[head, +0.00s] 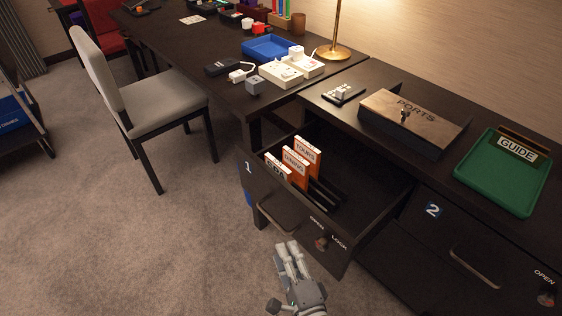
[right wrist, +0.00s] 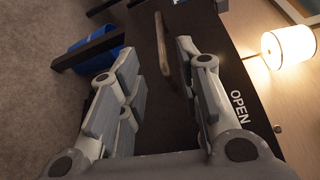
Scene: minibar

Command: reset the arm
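My right gripper (head: 288,250) is in front of drawer 1 (head: 262,190), low and near the drawer's handle (head: 277,213). In the right wrist view my right gripper (right wrist: 157,62) has its fingers spread apart with nothing held between them. The drawer handle (right wrist: 163,48) shows beyond and between the fingertips, apart from them as far as I can tell. Drawer 1 is pulled out, with several orange and white folders labelled TOURS, DINING and SPA (head: 295,160) upright inside. My left gripper is not in the head view.
Drawer 2 (head: 470,240) is shut at the right. The desk above bears a PORTS box (head: 415,122), a green GUIDE tray (head: 500,180), a blue tray (head: 270,48) and white adapters (head: 283,74). A grey chair (head: 150,100) stands at left. The carpet in front is clear.

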